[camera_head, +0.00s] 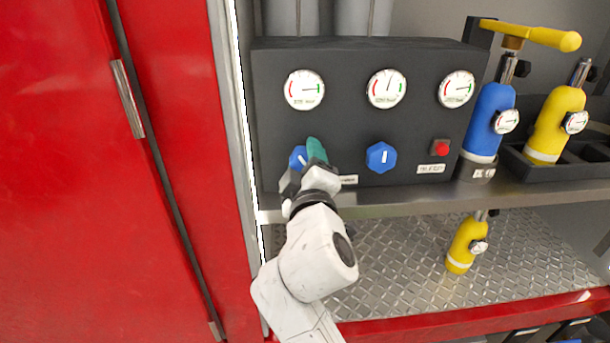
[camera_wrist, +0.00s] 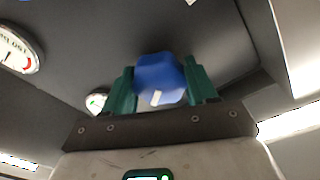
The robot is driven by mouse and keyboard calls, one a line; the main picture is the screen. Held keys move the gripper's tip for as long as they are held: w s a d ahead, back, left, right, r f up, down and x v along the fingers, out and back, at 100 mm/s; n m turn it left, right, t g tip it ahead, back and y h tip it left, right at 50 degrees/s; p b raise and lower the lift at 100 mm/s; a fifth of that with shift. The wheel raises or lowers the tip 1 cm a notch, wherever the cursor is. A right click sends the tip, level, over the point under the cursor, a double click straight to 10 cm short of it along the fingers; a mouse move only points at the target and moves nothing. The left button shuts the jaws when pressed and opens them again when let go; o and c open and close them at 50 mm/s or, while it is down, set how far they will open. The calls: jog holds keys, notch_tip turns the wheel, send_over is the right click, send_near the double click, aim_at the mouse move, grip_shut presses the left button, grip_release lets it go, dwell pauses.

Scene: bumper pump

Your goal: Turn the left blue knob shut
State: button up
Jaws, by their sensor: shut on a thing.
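The left blue knob (camera_head: 298,157) is on the lower left of the dark panel (camera_head: 340,118). In the head view my gripper (camera_head: 308,158) is at it and partly hides it. In the wrist view the blue knob (camera_wrist: 160,78) sits between the two green fingers of my gripper (camera_wrist: 162,86), which are closed on its sides. A white mark shows on the knob's face near its lower edge in that view. A second blue knob (camera_head: 381,157) is to the right, with its white mark upright, apart from my gripper.
Three round gauges (camera_head: 386,88) line the panel above the knobs. A red button (camera_head: 442,148) is at its lower right. Blue (camera_head: 488,118) and yellow (camera_head: 556,122) pump cylinders stand right of the panel. A red door (camera_head: 90,180) and the cabinet's edge are close on the left.

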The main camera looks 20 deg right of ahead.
jog(key=m+b, duration=0.1)
jog(key=m, duration=0.1)
jog(key=m+b, duration=0.1)
jog(key=shift+f+m+b, duration=0.25)
jog(key=shift+m+b, duration=0.1)
jog(key=shift+m, duration=0.05)
jog(key=shift+r+m+h+b, duration=0.1)
jog(key=shift+m+h+b, duration=0.3)
jog(key=shift+m+b, duration=0.7)
jog(key=shift+m, duration=0.4)
jog(key=o, duration=1)
jog(key=shift+r, duration=0.1)
jog(key=shift+o, duration=0.2)
jog(key=shift+s, duration=0.15)
jog(key=r+v, duration=0.1)
jog(key=v, duration=0.9)
jog(key=shift+s+a+f, duration=0.2)
jog(key=shift+s+f, duration=0.05)
jog(key=shift+f, duration=0.2)
